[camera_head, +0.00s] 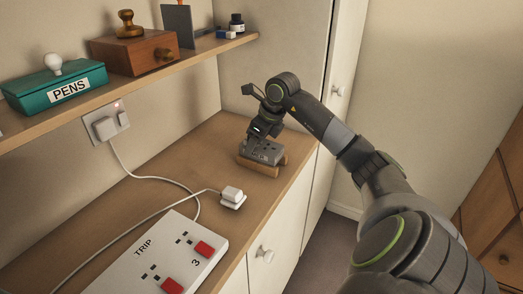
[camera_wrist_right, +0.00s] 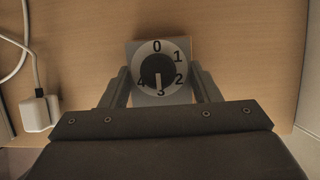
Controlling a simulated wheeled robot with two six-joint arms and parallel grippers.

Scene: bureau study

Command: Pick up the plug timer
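The plug timer (camera_head: 270,149) is a small grey box with dark socket holes. It sits in a wooden holder (camera_head: 258,169) towards the far end of the desk top. In the right wrist view its round numbered dial (camera_wrist_right: 161,73) on a pale plate lies between my fingers. My right gripper (camera_head: 259,141) reaches down over the timer; in its wrist view the gripper (camera_wrist_right: 160,85) has its fingers apart, one on each side of the plate. Whether they touch it is hard to tell. My left gripper is not in view.
A white power strip (camera_head: 205,264) with red switches lies in front. A white plug (camera_head: 232,195) with its cable lies nearby and shows in the wrist view (camera_wrist_right: 38,112). A shelf (camera_head: 150,75) with a teal pens box (camera_head: 52,88) and a wooden box (camera_head: 134,52) hangs above left.

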